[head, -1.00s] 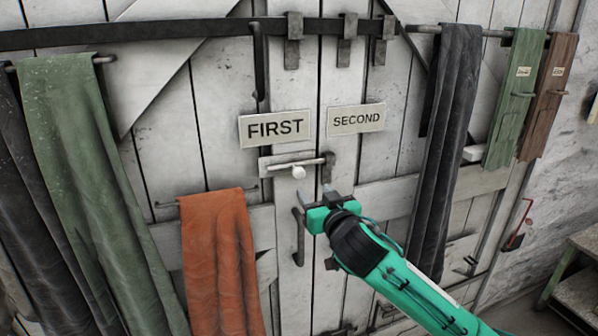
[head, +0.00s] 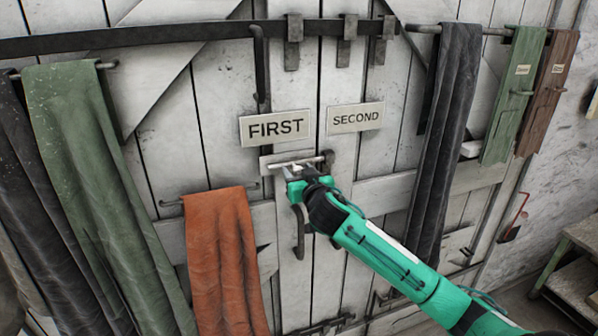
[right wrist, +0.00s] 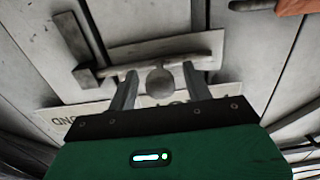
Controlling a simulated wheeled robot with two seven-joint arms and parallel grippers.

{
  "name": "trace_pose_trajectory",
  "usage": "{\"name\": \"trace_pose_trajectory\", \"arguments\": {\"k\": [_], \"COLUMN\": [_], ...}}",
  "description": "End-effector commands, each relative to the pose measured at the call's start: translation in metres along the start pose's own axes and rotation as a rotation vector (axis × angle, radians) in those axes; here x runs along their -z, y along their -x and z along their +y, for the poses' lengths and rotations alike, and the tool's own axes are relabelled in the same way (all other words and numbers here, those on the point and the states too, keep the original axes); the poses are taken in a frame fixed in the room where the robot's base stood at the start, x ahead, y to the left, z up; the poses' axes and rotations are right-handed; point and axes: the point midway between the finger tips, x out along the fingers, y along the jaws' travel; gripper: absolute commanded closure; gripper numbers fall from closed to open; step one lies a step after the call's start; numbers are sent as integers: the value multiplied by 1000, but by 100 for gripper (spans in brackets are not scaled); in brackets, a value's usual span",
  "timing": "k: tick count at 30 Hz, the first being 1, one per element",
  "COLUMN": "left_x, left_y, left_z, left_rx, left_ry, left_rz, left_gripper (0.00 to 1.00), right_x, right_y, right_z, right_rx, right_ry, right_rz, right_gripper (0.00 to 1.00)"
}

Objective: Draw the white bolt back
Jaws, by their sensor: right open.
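The white bolt (head: 308,159) is a slim rod on a pale plate of the door, below the FIRST sign. In the head view its round knob is hidden behind my gripper. In the right wrist view the bolt (right wrist: 190,62) runs across the plate, and its pale knob (right wrist: 160,83) shows between my two fingers. My right gripper (head: 300,170) is at the bolt, open. In the right wrist view its fingers (right wrist: 159,74) stand either side of the knob, with a gap visible on both sides. My left gripper is not in view.
The FIRST sign (head: 275,128) and SECOND sign (head: 356,118) are above the bolt. A dark handle (head: 298,235) is below it. An orange cloth (head: 222,262) hangs at lower left and a dark cloth (head: 446,140) at right. A long dark bar (head: 170,34) crosses the door above.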

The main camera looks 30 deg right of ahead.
Motion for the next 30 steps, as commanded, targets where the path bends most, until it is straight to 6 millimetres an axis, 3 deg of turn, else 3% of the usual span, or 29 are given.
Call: {"name": "trace_pose_trajectory", "arguments": {"k": [3, 11, 18, 30], "left_x": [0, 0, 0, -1], "left_y": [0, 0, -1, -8], "left_z": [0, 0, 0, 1], "left_rx": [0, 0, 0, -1], "left_ry": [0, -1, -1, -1], "left_rz": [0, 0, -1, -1], "left_gripper": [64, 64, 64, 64], "right_x": [0, 0, -1, -1], "right_y": [0, 0, 0, 0], "right_z": [0, 0, -6, -57], "right_rx": [0, 0, 1, 3], "right_ry": [0, 0, -3, -6], "right_rz": [0, 0, 0, 0], "right_gripper": [51, 100, 100, 100]}}
